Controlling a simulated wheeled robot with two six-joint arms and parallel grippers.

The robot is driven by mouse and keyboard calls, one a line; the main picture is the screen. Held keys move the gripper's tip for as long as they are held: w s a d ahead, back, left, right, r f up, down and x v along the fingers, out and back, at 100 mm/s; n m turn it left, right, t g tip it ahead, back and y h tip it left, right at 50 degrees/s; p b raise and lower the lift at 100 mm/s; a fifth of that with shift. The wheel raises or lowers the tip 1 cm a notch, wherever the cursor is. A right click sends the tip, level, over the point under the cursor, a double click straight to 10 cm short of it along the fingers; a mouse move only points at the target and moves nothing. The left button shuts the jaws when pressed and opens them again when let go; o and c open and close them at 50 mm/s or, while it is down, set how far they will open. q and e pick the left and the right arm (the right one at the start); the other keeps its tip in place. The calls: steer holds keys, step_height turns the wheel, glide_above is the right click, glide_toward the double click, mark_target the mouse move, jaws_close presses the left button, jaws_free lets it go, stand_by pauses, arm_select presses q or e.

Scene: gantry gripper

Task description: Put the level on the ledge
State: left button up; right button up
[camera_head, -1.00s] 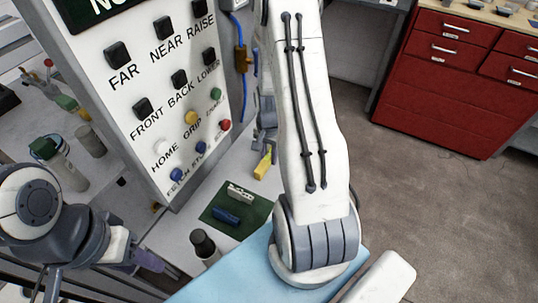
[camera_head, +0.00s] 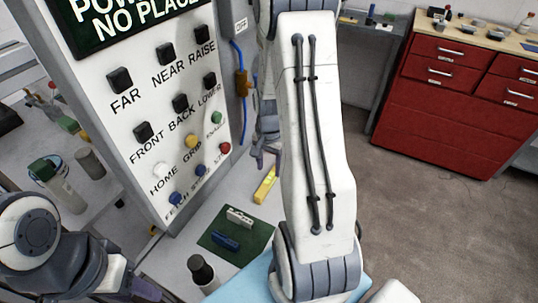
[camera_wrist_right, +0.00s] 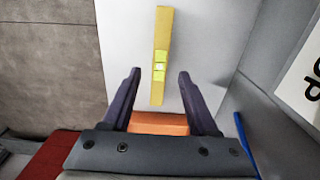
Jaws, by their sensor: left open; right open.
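The level is a slim yellow bar with pale green windows. In the right wrist view the level (camera_wrist_right: 161,35) lies on a light grey surface, lengthwise between and beyond the fingers. My right gripper (camera_wrist_right: 160,78) is open, with a dark finger on each side of the level's near end and apart from it. In the head view the level (camera_head: 265,185) lies beside my right arm, on the grey worktop below the right gripper (camera_head: 261,152). My left gripper (camera_head: 145,290) is low at the left, partly hidden, and open. I cannot tell which surface is the ledge.
A button panel (camera_head: 150,95) stands at the left. A green mat (camera_head: 218,255) holds a white and a blue piece, with a dark-capped bottle (camera_head: 202,270) nearby. A red cabinet (camera_head: 430,110) stands at the right. An orange block (camera_wrist_right: 158,123) shows near my right palm.

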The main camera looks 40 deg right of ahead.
mark_target(269, 178)
step_height(269, 178, up, 6)
steer(key=s+a+r+n, duration=0.1)
steer(key=a+r+n, duration=0.3)
steer(key=a, duration=0.5)
steer(key=s+a+r+n, duration=0.1)
steer(key=a+n, duration=0.4)
steer(key=a, duration=0.4)
steer(key=s+a+r+n, duration=0.1)
steer(key=s+a+n, duration=0.3)
steer(key=s+a+r+n, duration=0.1)
steer(key=s+a+n, duration=0.2)
steer(key=s+a, duration=0.1)
steer(key=s+a+r+n+y, duration=0.1)
steer(key=s+a+n, duration=0.3)
steer(key=s, duration=0.1)
steer(key=shift+s+a+r+n, duration=0.15)
steer(key=shift+s+a+n, duration=0.1)
steer(key=shift+s+n, duration=0.05)
steer(key=shift+s, duration=0.3)
steer(key=shift+a, duration=0.1)
